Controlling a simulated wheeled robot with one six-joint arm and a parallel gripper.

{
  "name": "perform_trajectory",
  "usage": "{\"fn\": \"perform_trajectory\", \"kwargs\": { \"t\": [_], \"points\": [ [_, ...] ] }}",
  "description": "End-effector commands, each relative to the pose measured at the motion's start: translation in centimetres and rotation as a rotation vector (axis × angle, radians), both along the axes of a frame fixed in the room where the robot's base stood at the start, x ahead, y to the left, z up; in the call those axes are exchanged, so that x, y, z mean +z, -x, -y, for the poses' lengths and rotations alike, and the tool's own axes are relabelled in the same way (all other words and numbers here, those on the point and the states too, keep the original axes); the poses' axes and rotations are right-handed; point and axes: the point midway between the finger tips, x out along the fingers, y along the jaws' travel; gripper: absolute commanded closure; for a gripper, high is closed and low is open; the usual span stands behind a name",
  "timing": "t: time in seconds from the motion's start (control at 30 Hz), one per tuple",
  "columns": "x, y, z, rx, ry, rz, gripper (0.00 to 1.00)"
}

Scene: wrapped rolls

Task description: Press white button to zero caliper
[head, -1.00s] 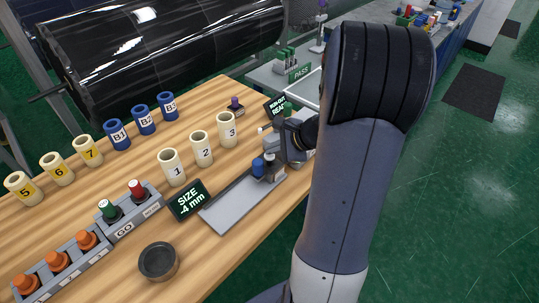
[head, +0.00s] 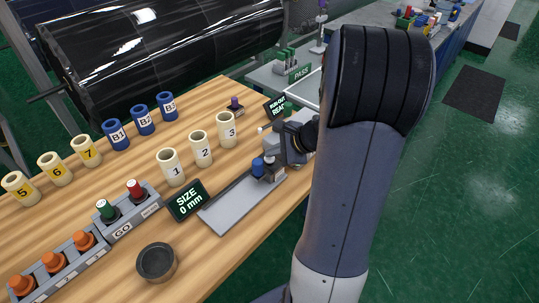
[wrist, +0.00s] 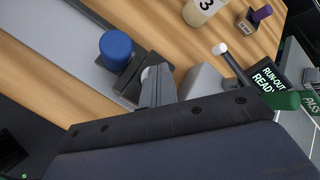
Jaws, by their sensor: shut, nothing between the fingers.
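The caliper (head: 237,206) is a long grey rail on the wooden bench, with a blue knob (head: 258,166) on its slider. The blue knob also shows in the wrist view (wrist: 116,47). The caliper's display (head: 188,202) reads "SIZE 0 mm". The white button (wrist: 147,73) shows only in part in the wrist view, beside the blue knob and against my fingertips. My gripper (head: 271,176) is shut and empty, pointing down at the slider. In the wrist view my gripper's fingers (wrist: 157,86) are together at the button; whether they still press it I cannot tell.
Numbered cream sleeves (head: 201,149) and blue sleeves (head: 144,120) stand behind the caliper. A button box (head: 126,208) with green and red buttons and a dark round cup (head: 157,262) are at left. A run-out display (wrist: 265,78) and white-tipped lever (wrist: 220,49) stand close to my gripper.

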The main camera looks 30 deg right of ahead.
Motion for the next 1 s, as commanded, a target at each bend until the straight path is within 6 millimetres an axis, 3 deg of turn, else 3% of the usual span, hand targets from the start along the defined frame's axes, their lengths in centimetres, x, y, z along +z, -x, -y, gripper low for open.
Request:
{"fn": "perform_trajectory", "kwargs": {
  "t": [0.43,1.0],
  "points": [
    [0.0,0.0,0.0,0.0,0.0,-0.002,1.0],
    [2.5,0.0,0.0,0.001,0.0,-0.001,1.0]
  ]
}}
